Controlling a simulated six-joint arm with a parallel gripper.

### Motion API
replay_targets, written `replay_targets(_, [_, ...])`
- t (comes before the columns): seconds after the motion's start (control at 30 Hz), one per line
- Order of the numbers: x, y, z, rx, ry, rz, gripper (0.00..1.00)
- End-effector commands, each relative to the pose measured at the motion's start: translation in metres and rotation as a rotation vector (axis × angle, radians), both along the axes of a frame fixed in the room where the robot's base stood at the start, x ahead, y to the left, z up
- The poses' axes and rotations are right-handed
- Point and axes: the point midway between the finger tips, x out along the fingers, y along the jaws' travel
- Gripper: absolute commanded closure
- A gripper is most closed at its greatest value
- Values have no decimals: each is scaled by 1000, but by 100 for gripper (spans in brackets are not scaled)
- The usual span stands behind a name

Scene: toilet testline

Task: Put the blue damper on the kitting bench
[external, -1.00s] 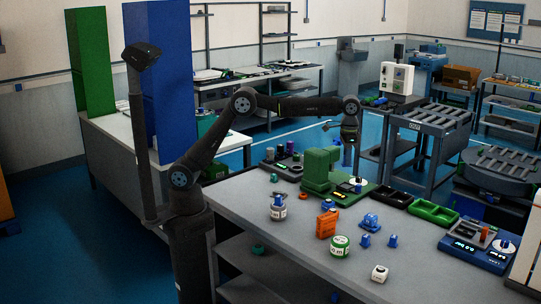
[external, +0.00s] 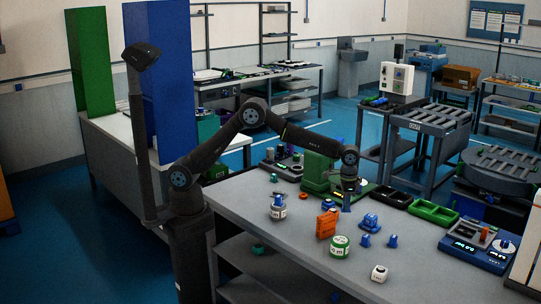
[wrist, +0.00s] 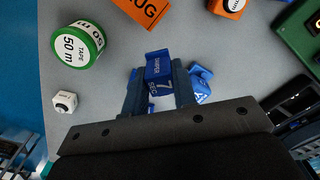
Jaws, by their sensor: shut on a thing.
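My gripper (external: 347,193) points down, low over the grey bench (external: 290,240), just in front of the green machine. In the wrist view my gripper (wrist: 160,88) is shut on the blue damper (wrist: 158,70), whose white lettering and a large 7 face the camera. In the external view the damper (external: 347,208) shows as a small blue piece under the fingers. I cannot tell whether it touches the bench top.
A blue part (external: 370,221) stands close to the right of my gripper. Nearby are an orange block (external: 327,224), a green tape roll (external: 340,246), a white cube (external: 379,273) and small blue pieces (external: 365,240). Trays (external: 433,213) lie to the right.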

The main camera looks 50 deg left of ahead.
Motion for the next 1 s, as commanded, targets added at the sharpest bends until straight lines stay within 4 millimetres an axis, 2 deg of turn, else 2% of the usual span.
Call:
replay_targets(0.4, [84,22,-54,1,1,4,97])
replay_targets(0.5, [99,25,-63,0,0,3,97])
replay_targets(0.6, [108,27,-68,1,1,2,97])
replay_targets(0.77, [110,28,-76,1,1,1,97])
replay_targets(1.0, [110,28,-108,-1,1,1,97])
